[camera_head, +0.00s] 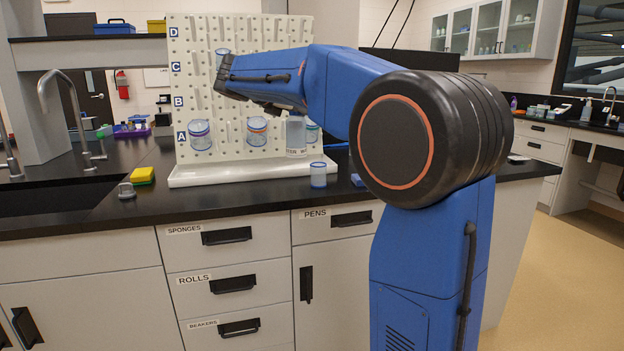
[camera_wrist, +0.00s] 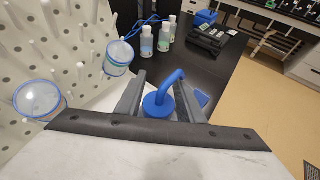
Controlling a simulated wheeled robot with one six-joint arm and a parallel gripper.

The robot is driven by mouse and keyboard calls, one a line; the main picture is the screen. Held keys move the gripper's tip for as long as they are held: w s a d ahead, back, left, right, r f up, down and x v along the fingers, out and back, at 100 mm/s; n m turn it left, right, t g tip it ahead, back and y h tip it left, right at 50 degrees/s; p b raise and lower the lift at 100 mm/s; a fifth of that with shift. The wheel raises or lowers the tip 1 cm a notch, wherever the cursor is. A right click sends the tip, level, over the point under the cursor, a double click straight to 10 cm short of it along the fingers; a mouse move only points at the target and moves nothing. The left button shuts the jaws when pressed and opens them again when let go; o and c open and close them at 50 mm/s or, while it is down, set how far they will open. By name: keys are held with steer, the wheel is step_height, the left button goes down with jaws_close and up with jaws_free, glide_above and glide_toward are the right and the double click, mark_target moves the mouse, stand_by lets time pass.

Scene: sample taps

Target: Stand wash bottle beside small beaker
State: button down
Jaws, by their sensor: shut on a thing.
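The wash bottle (camera_head: 296,133) is a pale bottle in front of the pegboard in the head view, its top hidden behind my arm. In the wrist view its blue cap and bent spout (camera_wrist: 160,101) stand between my gripper's (camera_wrist: 160,97) two fingers, which are shut on it. I cannot tell whether its base touches the white tray under the pegboard. The fingers are not clear in the head view. A small clear beaker with a blue rim (camera_head: 318,175) stands on the black counter, just in front of the white tray, to the right of and nearer than the bottle.
The pegboard (camera_head: 240,60) holds several beakers, including one at lower left (camera_head: 200,136). Its white tray (camera_head: 215,176) is mostly bare. A yellow-green sponge (camera_head: 142,175) lies by the sink. Several small bottles (camera_wrist: 147,41) stand beyond my gripper. The counter's front edge is near.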

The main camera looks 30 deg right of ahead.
step_height(320, 180, down, 10)
steer(key=shift+r, duration=0.15)
stand_by(0.4)
steer(key=c, duration=1.2)
jaws_free()
glide_toward(289, 139)
steer(key=x, duration=0.5)
steer(key=shift+d, duration=0.1)
